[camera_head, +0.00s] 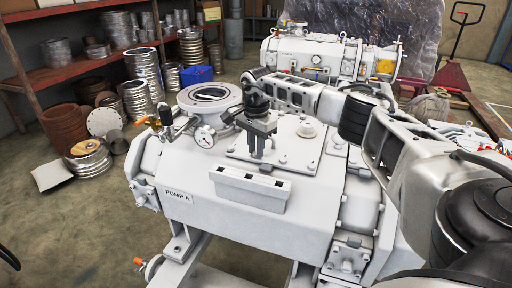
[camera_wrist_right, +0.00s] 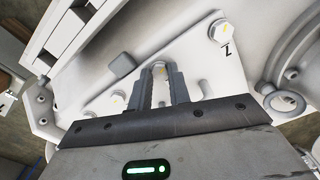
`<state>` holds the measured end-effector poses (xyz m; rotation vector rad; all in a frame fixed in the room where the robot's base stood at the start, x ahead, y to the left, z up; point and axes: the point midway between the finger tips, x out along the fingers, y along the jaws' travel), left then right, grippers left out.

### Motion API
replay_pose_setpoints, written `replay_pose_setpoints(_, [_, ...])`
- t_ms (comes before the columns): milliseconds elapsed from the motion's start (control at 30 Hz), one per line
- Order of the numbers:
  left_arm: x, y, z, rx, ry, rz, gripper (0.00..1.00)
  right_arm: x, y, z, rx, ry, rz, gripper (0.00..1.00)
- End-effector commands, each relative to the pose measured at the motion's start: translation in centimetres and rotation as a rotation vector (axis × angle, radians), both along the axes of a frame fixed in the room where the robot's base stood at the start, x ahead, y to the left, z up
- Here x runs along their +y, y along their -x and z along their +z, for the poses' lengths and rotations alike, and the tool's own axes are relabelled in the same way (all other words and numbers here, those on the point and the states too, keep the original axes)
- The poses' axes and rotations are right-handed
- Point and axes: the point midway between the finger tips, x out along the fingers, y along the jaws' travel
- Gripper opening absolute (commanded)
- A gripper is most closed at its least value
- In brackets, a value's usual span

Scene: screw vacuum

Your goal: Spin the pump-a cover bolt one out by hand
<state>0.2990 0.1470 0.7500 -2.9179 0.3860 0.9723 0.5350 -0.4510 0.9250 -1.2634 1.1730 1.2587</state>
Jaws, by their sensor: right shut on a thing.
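Pump A (camera_head: 215,195) is a large pale grey machine with its name label (camera_head: 178,196) on the front. A flat cover plate (camera_head: 305,155) with several bolts lies on its top. My right gripper (camera_head: 259,152) points down at the left part of this plate. In the right wrist view, my right gripper (camera_wrist_right: 160,82) is shut on a cover bolt (camera_wrist_right: 159,67), whose pale head shows between the fingertips. Another hex bolt (camera_wrist_right: 222,31) sits at a plate corner beside a dark stamped mark. I cannot tell whether the gripped bolt is raised.
A pale slotted tray (camera_head: 250,188) sits in front of the plate. A gauge (camera_head: 204,137) and a round flanged port (camera_head: 209,94) stand to the left. A second pump (camera_head: 320,58) is behind. Shelves (camera_head: 70,50) with metal parts line the left.

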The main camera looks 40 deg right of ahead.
Motion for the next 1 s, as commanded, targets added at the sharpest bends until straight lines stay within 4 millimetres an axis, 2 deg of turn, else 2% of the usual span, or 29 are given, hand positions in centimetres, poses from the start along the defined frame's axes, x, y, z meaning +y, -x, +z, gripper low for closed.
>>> replay_pose_setpoints(33, [-0.01, 0.02, -0.15, 0.001, 0.0, -0.001, 0.36, 0.08, 0.29, -0.57, 0.014, 0.001, 0.044, 0.0])
replay_pose_setpoints(500, [-0.07, 0.03, -0.3, -0.001, 0.001, -0.003, 0.36, 0.1, 0.31, -0.61, 0.016, -0.001, 0.346, 0.0])
replay_pose_setpoints(1000, [-0.1, 0.19, -0.36, 0.002, 0.002, -0.003, 0.36, 0.13, 0.31, -0.59, 0.016, -0.002, 0.412, 0.0])
